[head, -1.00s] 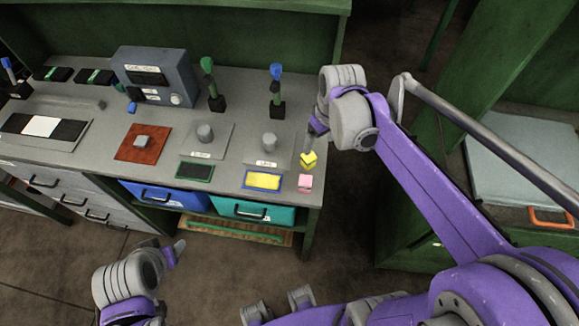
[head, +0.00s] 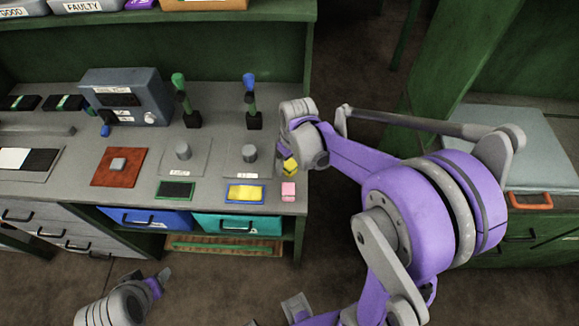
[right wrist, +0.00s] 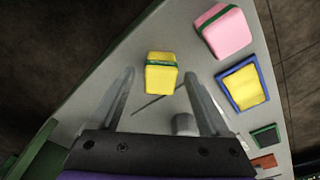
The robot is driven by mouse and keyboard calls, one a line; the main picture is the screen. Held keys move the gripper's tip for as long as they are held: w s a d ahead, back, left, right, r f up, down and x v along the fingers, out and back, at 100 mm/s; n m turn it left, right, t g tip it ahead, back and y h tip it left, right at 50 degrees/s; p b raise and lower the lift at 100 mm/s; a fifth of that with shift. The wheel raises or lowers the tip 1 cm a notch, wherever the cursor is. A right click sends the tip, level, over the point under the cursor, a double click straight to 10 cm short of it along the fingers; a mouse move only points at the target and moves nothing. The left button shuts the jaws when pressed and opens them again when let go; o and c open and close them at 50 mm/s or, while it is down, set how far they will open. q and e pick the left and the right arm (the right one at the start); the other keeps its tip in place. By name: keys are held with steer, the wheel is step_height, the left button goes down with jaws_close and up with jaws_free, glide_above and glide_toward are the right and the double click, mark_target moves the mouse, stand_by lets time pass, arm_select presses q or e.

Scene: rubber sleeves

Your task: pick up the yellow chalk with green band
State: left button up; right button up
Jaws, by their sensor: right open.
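The yellow chalk with green band (right wrist: 161,73) stands on the bench top in the right wrist view, between the two fingertips of my right gripper (right wrist: 159,78). The jaws are open, with a gap on either side of the chalk. In the head view the chalk (head: 290,167) shows just below my right gripper (head: 288,153), which partly covers it near the bench's right edge. My left gripper (head: 164,273) is low in the head view, away from the bench, and its jaw opening is unclear.
A pink block with a green band (right wrist: 222,31) sits close by, beside a blue-framed yellow pad (right wrist: 243,84). A grey knob (right wrist: 184,124) rises from the bench (head: 216,95). A blue-topped lever (head: 251,98) stands behind. The bench edge is near the chalk.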

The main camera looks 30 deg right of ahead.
mark_target(289, 163)
steer(key=shift+f, duration=0.25)
jaws_close()
steer(key=shift+r, duration=0.15)
step_height(289, 163, up, 10)
steer(key=shift+f+p, duration=0.1)
steer(key=shift+p, duration=0.3)
stand_by(0.3)
steer(key=c, duration=0.7)
jaws_free()
jaws_close()
steer(key=shift+a, duration=0.1)
